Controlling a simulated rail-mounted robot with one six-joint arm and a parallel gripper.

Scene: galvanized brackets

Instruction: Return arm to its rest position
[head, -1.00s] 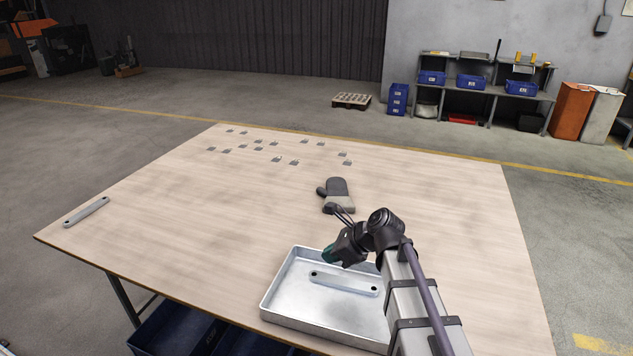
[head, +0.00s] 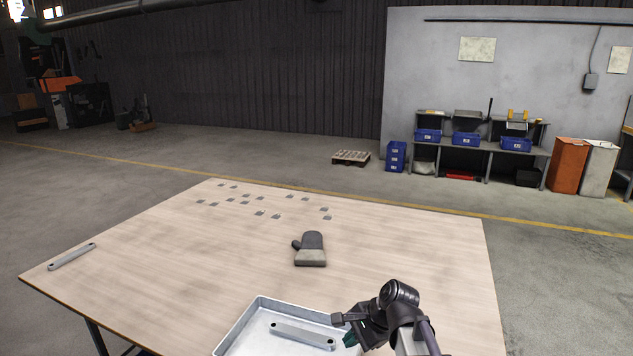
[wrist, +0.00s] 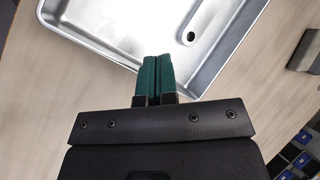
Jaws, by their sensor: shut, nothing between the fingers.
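My gripper (head: 350,340) is at the right side of the metal tray (head: 236,325) in the head view, above the table. In the wrist view its two green fingers (wrist: 158,72) are together with nothing between them, and the tray (wrist: 110,40) lies beyond the fingertips. One galvanized bracket (head: 302,335), a flat bar with rounded ends and holes, lies in the tray; part of it shows in the wrist view (wrist: 198,22). Another bracket (head: 72,256) lies at the left edge of the table.
The wooden table (head: 190,270) is mostly clear in the middle. Several small flat metal pieces (head: 245,200) are scattered at the far side. Shelves with blue bins (head: 466,139) stand well beyond the table.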

